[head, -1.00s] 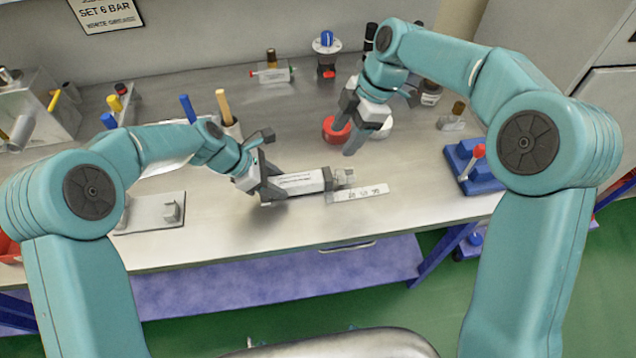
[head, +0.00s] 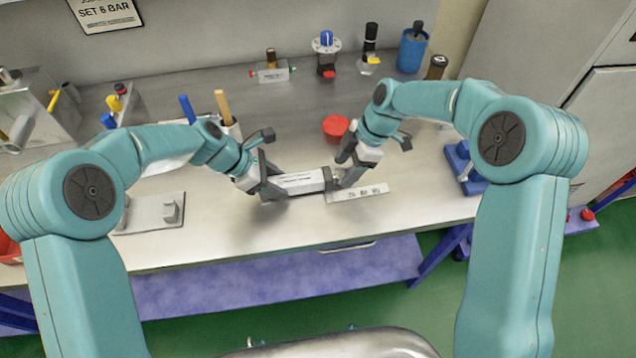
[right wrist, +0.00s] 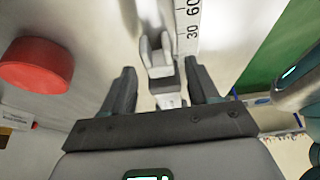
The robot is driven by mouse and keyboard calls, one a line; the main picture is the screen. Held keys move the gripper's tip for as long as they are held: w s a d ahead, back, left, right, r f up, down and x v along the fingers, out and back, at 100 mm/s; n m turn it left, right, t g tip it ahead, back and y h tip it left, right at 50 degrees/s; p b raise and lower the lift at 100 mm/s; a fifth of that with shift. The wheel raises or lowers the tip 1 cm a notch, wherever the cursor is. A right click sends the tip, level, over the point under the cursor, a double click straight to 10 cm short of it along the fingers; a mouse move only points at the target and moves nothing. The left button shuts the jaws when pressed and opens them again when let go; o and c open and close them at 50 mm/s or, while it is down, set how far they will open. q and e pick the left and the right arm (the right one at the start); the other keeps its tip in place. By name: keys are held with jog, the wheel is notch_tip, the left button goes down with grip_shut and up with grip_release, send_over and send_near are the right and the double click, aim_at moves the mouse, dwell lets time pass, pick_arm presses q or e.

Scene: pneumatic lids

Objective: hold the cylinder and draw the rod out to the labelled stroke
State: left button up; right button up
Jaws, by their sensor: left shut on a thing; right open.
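The cylinder (head: 299,183) is a light grey body with dark end caps, lying on the bench in the head view. My left gripper (head: 271,189) is shut on its left end. My right gripper (head: 343,176) is open at its right end, where the rod end is mostly hidden in the head view. In the right wrist view a grey forked rod end (right wrist: 158,55) lies between the open fingers of my right gripper (right wrist: 160,92), with a gap on each side. The white stroke scale (head: 357,192) lies beside the rod end; its marks also show in the right wrist view (right wrist: 187,18).
A red round thing (head: 335,128) stands behind my right gripper. A blue fixture (head: 460,165) is on the right. A grey plate with a block (head: 150,214) lies on the left. Bottles and fittings line the back. The bench front is clear.

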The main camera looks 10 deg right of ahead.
jog(key=shift+x, duration=0.8)
pick_arm(q)
jog(key=shift+r, duration=0.1)
pick_arm(e)
jog(key=c, duration=1.1)
jog(key=shift+d, duration=0.1)
jog(key=shift+d, duration=1.5)
grip_shut()
pick_arm(q)
jog(key=shift+w, duration=0.1)
pick_arm(e)
jog(key=o, duration=1.1)
grip_release()
